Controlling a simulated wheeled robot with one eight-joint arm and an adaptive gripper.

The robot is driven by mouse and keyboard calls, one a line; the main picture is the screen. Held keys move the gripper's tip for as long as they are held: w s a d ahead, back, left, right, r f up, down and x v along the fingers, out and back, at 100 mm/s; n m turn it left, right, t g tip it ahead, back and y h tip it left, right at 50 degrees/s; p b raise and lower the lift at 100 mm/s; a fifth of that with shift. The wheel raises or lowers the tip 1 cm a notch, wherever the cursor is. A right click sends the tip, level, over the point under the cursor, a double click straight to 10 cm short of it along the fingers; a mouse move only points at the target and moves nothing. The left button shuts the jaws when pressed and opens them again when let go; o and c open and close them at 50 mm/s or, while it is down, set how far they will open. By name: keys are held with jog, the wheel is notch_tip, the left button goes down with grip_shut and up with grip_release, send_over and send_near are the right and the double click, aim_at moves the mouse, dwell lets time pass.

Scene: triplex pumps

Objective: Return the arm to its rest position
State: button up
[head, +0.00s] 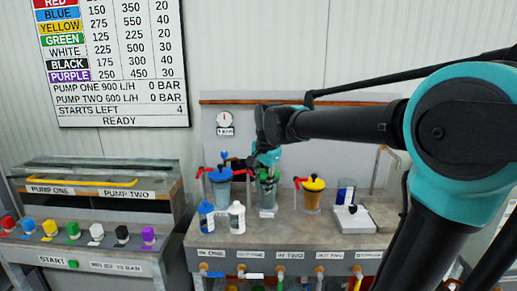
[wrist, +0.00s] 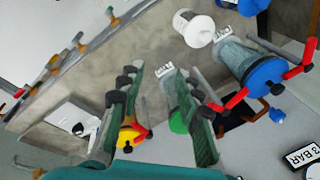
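My arm reaches from the right over the bench in the head view. My gripper (head: 268,158) is above the green-topped vessel (head: 267,187), and its tip overlaps that vessel in the picture. In the wrist view my gripper (wrist: 163,85) has its two fingers wide apart with nothing held between them. The green lid (wrist: 178,122) shows beyond the gap, partly hidden by the right finger. Whether the fingers touch the vessel cannot be told.
A blue-lidded vessel (head: 221,183) with red handles stands left of the gripper, a yellow-lidded one (head: 312,193) right. A scale (head: 352,219) is farther right. A button console (head: 75,235) is at left.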

jog(key=s+d+f+n, duration=0.4)
jog(key=s+d+f, duration=0.5)
jog(key=f, duration=0.2)
jog(key=s+d+f+n+t+h, duration=0.1)
jog(key=s+d+f+n, duration=0.4)
jog(key=s+d+f, duration=0.3)
notch_tip(320, 180, down, 3)
jog(key=shift+s+d+r+t, duration=0.1)
jog(key=shift+s+d+t, duration=0.25)
jog(key=shift+s, duration=0.2)
